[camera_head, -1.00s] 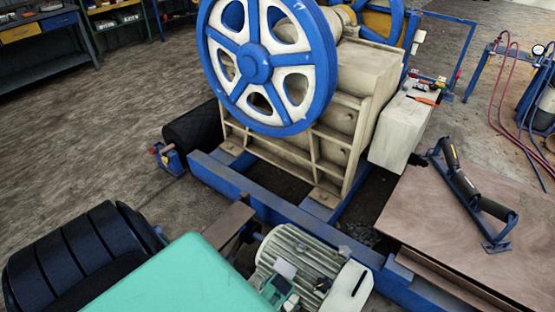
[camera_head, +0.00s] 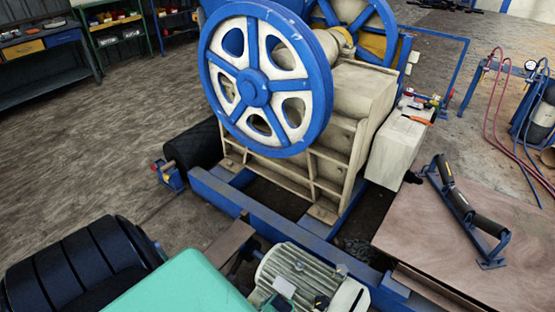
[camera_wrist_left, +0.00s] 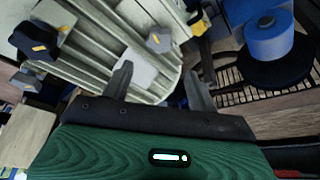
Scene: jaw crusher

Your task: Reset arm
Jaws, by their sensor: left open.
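My left gripper (camera_wrist_left: 160,88) shows in the left wrist view, with its two dark fingers spread apart and nothing between them. It is in front of a pale finned motor housing (camera_wrist_left: 80,60); I cannot tell how far the fingertips are from it. I cannot make out either gripper in the head view. The finned electric motor (camera_head: 305,275) stands at the bottom middle of the head view. The jaw crusher's blue and white flywheel (camera_head: 253,87) rises behind it.
A roller bracket (camera_head: 462,209) lies on the brown board (camera_head: 420,230) at right. In the wrist view, a blue cylinder (camera_wrist_left: 268,40) is at upper right. Floor at left is open.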

